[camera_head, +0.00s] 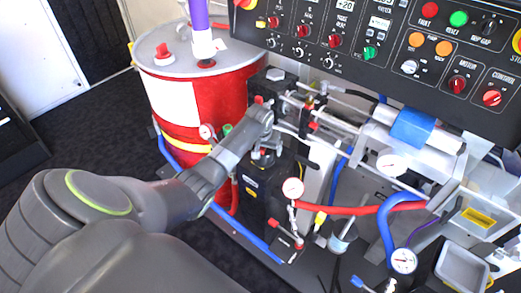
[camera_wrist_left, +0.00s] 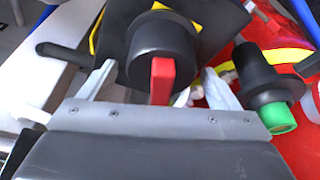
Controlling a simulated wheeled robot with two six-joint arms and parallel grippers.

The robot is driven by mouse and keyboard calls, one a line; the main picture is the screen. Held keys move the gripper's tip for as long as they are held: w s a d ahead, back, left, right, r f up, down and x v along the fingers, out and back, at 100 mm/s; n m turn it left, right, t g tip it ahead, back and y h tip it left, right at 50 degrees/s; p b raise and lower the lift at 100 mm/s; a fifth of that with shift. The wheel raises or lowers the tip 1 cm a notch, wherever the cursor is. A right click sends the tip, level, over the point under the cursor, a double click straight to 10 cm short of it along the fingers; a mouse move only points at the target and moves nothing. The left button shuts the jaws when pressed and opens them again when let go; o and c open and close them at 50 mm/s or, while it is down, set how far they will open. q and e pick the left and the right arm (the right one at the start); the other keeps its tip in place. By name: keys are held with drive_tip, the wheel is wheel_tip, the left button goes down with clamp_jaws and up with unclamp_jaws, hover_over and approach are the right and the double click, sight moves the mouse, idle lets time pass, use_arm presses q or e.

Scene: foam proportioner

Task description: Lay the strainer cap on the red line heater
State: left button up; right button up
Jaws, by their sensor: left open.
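My left gripper (camera_head: 264,158) reaches in over the black unit beside the red drum. In the left wrist view its two pale fingers (camera_wrist_left: 160,88) are open, one on each side of a round black cap-like part with a red lever (camera_wrist_left: 161,80). I cannot tell whether they touch it, or whether this part is the strainer cap. In the head view the gripper and arm hide most of that part. The black box with a yellow label (camera_head: 257,196) below could be a line heater, but its identity is unclear. My right gripper is not in view.
A red drum (camera_head: 228,97) stands just left of my gripper. A black fitting with a green end (camera_wrist_left: 277,117) is close to one finger. A control panel (camera_head: 390,60) overhangs the back. Gauges, a red hose (camera_head: 350,210) and a blue hose (camera_head: 384,225) crowd the right.

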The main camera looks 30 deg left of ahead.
use_arm(q)
drive_tip(key=shift+r, duration=0.35)
drive_tip(key=shift+s+d+r, duration=0.1)
drive_tip(key=shift+s+r, duration=0.05)
drive_tip(key=shift+s, duration=0.2)
drive_tip(key=s+d, duration=0.3)
drive_tip(key=s, duration=0.8)
drive_tip(key=shift+d+p, duration=0.3)
drive_tip(key=s+a+f+m+g, duration=0.1)
drive_tip(key=s+f, duration=0.7)
drive_tip(key=f, duration=0.5)
drive_tip(key=s+f, duration=0.8)
drive_tip(key=f, duration=0.4)
drive_tip(key=s+d+f, duration=0.1)
drive_tip(key=s+f, duration=0.3)
drive_tip(key=s, duration=0.4)
drive_tip(key=s+d+f+m, duration=0.1)
drive_tip(key=s+f, duration=0.3)
drive_tip(key=s, duration=0.5)
drive_tip(key=s+d+f+m+g, duration=0.1)
drive_tip(key=s+d+f, duration=0.1)
drive_tip(key=s, duration=0.7)
drive_tip(key=shift+s+d+f, duration=0.15)
drive_tip(key=shift+d+f, duration=0.1)
drive_tip(key=shift+f, duration=0.65)
